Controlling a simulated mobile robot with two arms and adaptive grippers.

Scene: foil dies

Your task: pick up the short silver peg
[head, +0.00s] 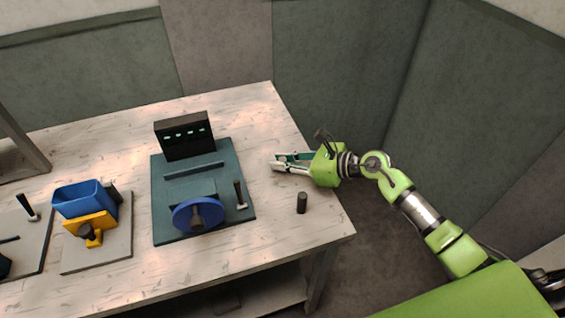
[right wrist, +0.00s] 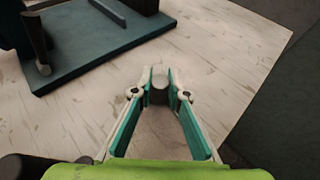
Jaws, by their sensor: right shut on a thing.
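My right gripper (head: 276,162) reaches in from the right over the right part of the table, fingers pointing left. In the right wrist view, its fingertips (right wrist: 160,82) are shut on a short grey peg (right wrist: 159,93), the short silver peg, one fingertip on each side. The peg is small and hard to make out between the fingers in the head view. I cannot tell whether its bottom touches the tabletop. My left gripper is not in view.
A dark short cylinder (head: 302,203) stands near the table's right edge. A teal fixture plate (head: 168,222) with a blue handwheel (head: 198,214) and upright lever lies left of the gripper. A blue bin (head: 84,198) is further left. Bare wooden tabletop (head: 262,118) lies behind the gripper.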

